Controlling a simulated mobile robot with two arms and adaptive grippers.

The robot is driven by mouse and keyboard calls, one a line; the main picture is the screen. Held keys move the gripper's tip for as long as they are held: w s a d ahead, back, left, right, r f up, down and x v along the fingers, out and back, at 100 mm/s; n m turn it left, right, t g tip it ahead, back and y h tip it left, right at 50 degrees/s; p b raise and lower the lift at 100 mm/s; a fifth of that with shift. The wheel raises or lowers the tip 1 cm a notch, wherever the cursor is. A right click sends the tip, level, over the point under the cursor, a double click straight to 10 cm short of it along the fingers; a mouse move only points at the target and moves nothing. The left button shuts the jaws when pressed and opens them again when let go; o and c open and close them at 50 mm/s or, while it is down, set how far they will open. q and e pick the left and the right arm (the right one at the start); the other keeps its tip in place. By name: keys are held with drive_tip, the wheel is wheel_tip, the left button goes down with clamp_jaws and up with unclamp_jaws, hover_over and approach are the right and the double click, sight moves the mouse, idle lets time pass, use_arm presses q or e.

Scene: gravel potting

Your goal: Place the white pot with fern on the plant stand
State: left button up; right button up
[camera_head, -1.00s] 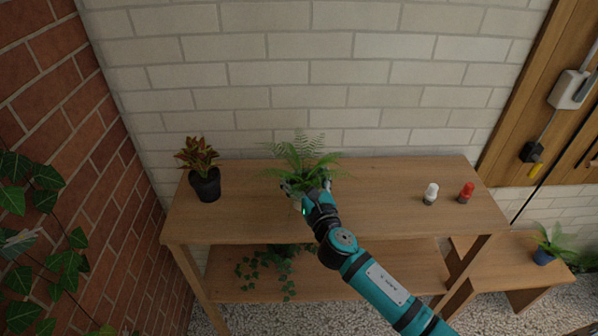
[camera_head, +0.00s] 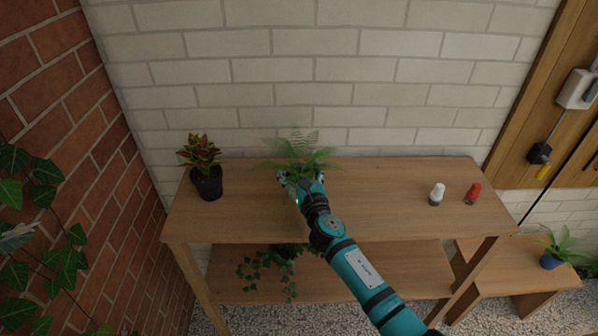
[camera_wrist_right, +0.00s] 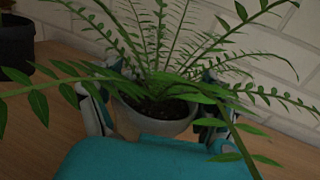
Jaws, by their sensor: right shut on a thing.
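A fern (camera_head: 298,150) grows in a white pot, which my right gripper (camera_head: 298,181) mostly hides in the head view. In the right wrist view the pot (camera_wrist_right: 158,127) is pale, with dark soil, and the gripper's fingers stand on both sides of it. My right gripper is shut on the pot, which is upright over the top of the wooden plant stand (camera_head: 400,225). I cannot tell whether the pot's base touches the wood. My left gripper is not in view.
A dark pot with a red-leaved plant (camera_head: 207,182) stands at the stand's left end. A white-capped shaker (camera_head: 437,194) and a red-capped one (camera_head: 472,193) stand at the right. A trailing plant (camera_head: 275,268) is on the lower shelf. The top between is clear.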

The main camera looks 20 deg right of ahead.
drive_tip(key=shift+f, duration=0.1)
drive_tip(key=o, duration=1.5)
drive_tip(key=shift+r, duration=0.25)
drive_tip(key=s, duration=1.2)
drive_tip(key=shift+f, duration=0.1)
